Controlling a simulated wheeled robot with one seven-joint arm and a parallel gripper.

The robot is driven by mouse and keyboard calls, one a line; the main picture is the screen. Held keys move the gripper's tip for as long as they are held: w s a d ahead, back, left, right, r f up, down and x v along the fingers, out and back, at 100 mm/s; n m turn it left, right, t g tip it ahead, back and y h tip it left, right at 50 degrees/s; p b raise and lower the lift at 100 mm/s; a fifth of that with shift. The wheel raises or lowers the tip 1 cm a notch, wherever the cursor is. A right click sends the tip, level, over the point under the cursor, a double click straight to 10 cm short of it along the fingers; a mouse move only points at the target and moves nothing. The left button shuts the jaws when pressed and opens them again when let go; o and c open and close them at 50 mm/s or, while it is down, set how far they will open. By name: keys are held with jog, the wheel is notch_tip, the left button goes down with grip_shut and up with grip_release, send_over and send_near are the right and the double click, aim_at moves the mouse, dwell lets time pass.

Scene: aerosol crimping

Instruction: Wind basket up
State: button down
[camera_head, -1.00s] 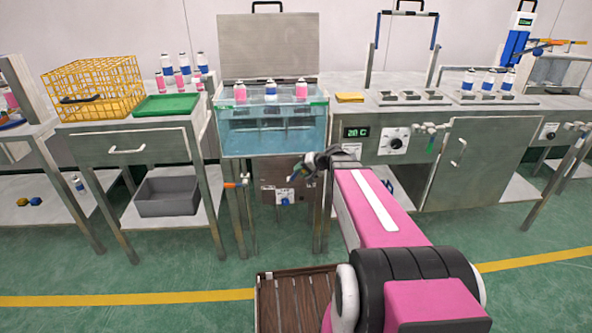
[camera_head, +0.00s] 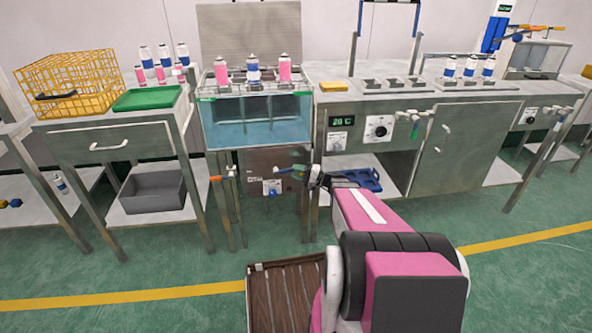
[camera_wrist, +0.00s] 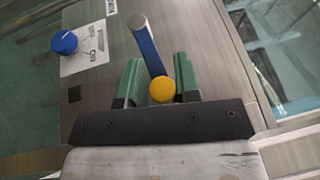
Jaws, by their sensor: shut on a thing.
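The water tank (camera_head: 258,121) stands in the middle of the head view. Its basket (camera_head: 262,85) is at the tank's top, carrying pink and blue cans (camera_head: 253,71) above the rim. The winding crank (camera_wrist: 149,52) is on the metal front panel below the tank. In the wrist view it has a silver hub, a blue arm and a yellow-ended handle (camera_wrist: 162,90). My gripper (camera_wrist: 158,82) has its green fingers on either side of this handle and is shut on it. In the head view my gripper (camera_head: 300,173) is small and partly hidden by my arm.
A blue dial (camera_wrist: 64,42) sits on the panel beside the crank. Left is a table with a yellow wire basket (camera_head: 70,80) and green tray (camera_head: 147,98). Right is a counter with a temperature display (camera_head: 342,121). The green floor in front is mostly clear.

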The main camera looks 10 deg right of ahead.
jog(key=shift+a+f, duration=0.15)
jog(key=shift+f, duration=0.3)
dwell(0.3)
jog(key=c, duration=1)
grip_release()
jog(key=shift+c, duration=0.2)
jog(key=v, duration=1.1)
